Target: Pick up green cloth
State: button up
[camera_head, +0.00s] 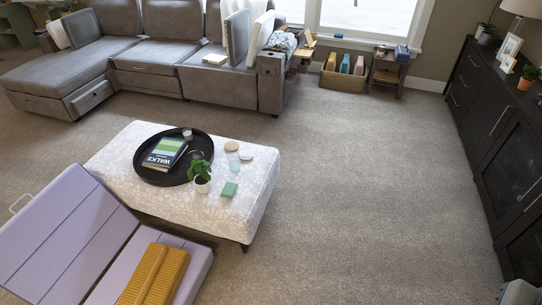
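A small folded green cloth (229,189) lies flat near the right front part of a white patterned ottoman (245,208). It is just right of a small potted plant (201,178), and nothing covers it from this view. My gripper cannot be made out. A grey part cut off at the lower right corner may belong to my arm, but I cannot tell.
A round black tray (152,178) with a book stands on the ottoman, beside small cups and dishes. A lilac folding mat (66,238) bears a mustard cloth (154,276) at front left. A dark cabinet (500,130) lines the right. Carpet between is clear.

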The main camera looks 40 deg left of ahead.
aim_at(228, 191)
jog(key=u, duration=0.45)
jog(key=i, duration=1.45)
jog(key=u, duration=1.7)
jog(key=i, duration=0.9)
jog(key=u, duration=1)
jog(key=i, duration=0.4)
jog(key=u, duration=0.1)
